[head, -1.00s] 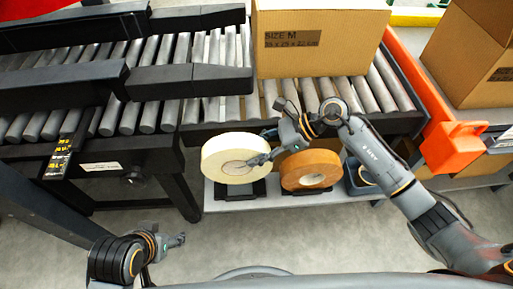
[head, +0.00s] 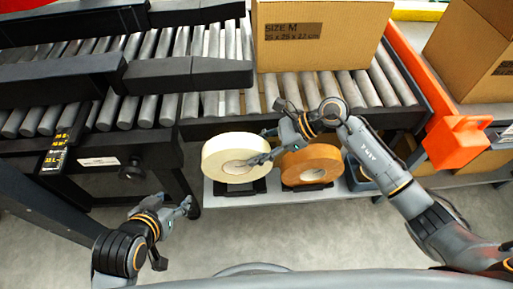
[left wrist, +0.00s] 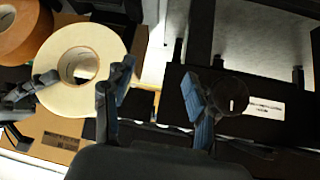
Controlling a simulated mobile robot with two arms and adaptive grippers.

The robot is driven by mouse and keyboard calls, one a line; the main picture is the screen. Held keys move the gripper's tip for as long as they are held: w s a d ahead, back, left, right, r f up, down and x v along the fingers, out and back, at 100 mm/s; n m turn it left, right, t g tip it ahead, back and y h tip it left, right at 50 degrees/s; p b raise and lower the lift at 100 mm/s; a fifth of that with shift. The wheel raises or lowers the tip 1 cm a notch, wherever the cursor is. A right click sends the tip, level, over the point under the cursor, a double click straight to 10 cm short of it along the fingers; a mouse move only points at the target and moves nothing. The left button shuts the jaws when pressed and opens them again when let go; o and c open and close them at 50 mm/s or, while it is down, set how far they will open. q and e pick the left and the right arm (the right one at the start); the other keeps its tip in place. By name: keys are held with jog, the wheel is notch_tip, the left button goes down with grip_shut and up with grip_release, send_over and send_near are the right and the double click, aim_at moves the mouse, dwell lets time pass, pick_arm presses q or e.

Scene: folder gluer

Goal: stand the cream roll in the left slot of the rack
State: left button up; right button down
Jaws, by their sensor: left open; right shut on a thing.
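The cream roll (head: 222,150) is at the left end of a low white shelf, above the left black slot of the rack (head: 240,188). I cannot tell whether it touches the slot. My right gripper (head: 268,157) is shut on the cream roll at its right side, around the core hole. The cream roll also shows in the left wrist view (left wrist: 98,48), with my right gripper (left wrist: 42,84) at its rim. My left gripper (head: 187,207) is open and empty, left of and nearer than the roll. Its fingers (left wrist: 155,103) show in the left wrist view.
An orange-brown roll (head: 312,160) sits in the right slot, close beside the cream roll. A roller conveyor (head: 215,104) with a cardboard box (head: 320,40) stands behind. A blue-grey bin (head: 362,178) is right of the rolls. The floor in front is free.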

pick_arm(q)
jog(key=shift+w+d+r, duration=0.1)
jog(key=shift+w, duration=0.1)
pick_arm(e)
jog(key=shift+r, duration=0.1)
dwell(0.4)
jog(key=shift+a+b, duration=0.1)
jog(key=shift+b, duration=0.2)
pick_arm(q)
jog(key=shift+w+d+r+t, duration=0.2)
jog(key=shift+w+r+t, duration=0.25)
jog(key=shift+w, duration=0.15)
jog(key=shift+w+d+r+t, duration=0.2)
jog(key=shift+w+r+t, duration=0.25)
jog(key=shift+w, duration=0.1)
